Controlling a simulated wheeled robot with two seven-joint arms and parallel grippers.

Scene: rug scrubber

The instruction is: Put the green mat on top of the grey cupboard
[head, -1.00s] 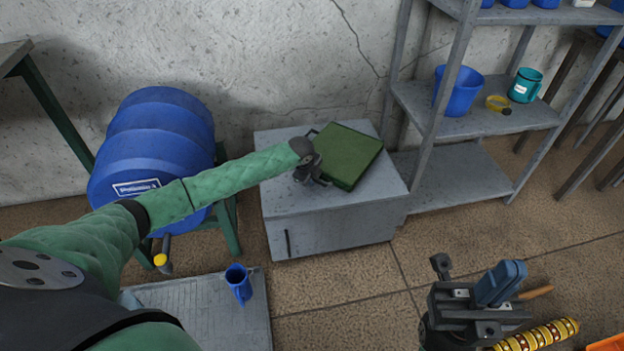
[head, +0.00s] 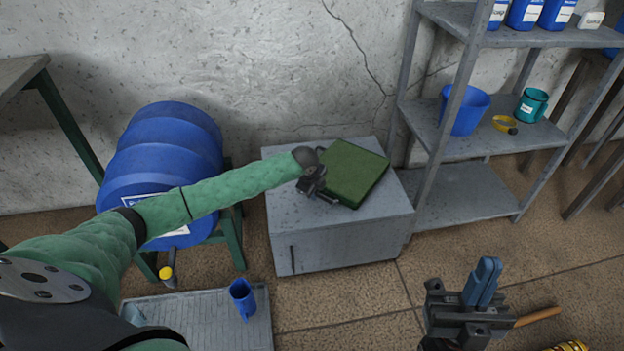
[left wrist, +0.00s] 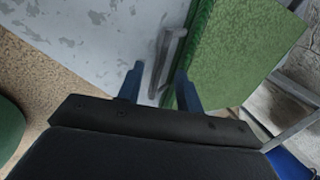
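The green mat (head: 355,172), a flat folded-looking slab, lies tilted on top of the grey cupboard (head: 340,240), towards the back right of its top. A dark handle shows at the mat's left side. My left gripper (head: 322,194) is at the mat's left edge, above the cupboard top. The green mat (left wrist: 235,50) fills the right there. My right gripper (head: 484,280) is at the lower right, its blue fingers close together with nothing visible between them.
A blue barrel (head: 165,165) on a green stand is left of the cupboard. A blue mug (head: 242,299) stands on a grey ribbed tray (head: 205,325) in front. A grey shelf unit (head: 465,195) stands right. A wooden handle (head: 538,317) shows beside my right gripper.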

